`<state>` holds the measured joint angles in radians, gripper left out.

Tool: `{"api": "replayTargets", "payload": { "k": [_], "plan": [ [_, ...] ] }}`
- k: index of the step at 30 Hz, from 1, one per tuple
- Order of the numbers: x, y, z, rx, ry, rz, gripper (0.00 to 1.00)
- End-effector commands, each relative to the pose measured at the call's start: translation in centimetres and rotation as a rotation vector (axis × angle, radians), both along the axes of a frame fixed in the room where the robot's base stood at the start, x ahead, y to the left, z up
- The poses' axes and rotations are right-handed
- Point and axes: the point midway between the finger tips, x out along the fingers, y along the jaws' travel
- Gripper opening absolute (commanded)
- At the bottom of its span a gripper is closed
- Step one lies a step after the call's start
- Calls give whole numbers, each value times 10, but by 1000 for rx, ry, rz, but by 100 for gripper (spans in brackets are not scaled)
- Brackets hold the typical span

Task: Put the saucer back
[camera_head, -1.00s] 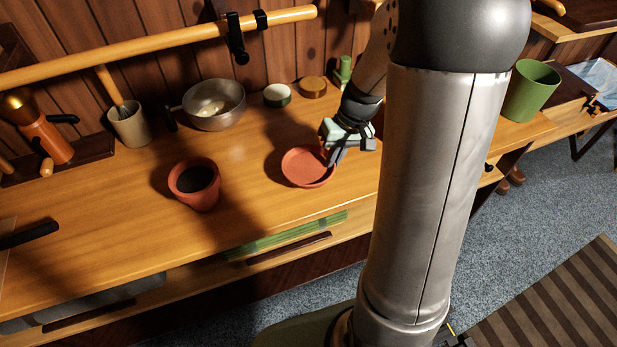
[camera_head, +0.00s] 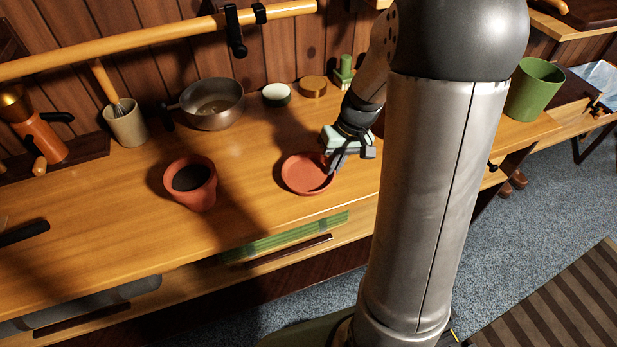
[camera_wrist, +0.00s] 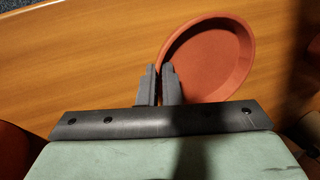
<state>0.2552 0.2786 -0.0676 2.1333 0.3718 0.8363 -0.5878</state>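The saucer (camera_head: 304,176) is a round, shallow terracotta-red dish on the wooden counter, right of a terracotta pot (camera_head: 190,183) with a dark inside. My gripper (camera_head: 335,162) reaches down at the saucer's right side. In the wrist view the saucer (camera_wrist: 215,60) lies upper right of centre. The two dark fingers of my gripper (camera_wrist: 159,72) are close together at its rim, one on each side, with the rim in the narrow gap. The saucer looks level; I cannot tell whether it touches the counter.
A metal pan (camera_head: 212,104), a small white-topped jar (camera_head: 276,95) and a round wooden lid (camera_head: 313,87) stand along the back wall. A utensil cup (camera_head: 127,125) is at the left. A green cup (camera_head: 533,90) stands right of my arm.

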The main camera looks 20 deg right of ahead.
Motion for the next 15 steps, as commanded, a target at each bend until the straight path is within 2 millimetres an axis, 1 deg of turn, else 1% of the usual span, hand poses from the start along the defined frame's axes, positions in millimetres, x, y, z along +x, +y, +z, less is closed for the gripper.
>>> {"api": "replayTargets", "payload": {
  "k": [8,15],
  "plan": [
    [0,0,0,0,0,0,0],
    [0,0,-5,0,-1,0,0]
  ]
}}
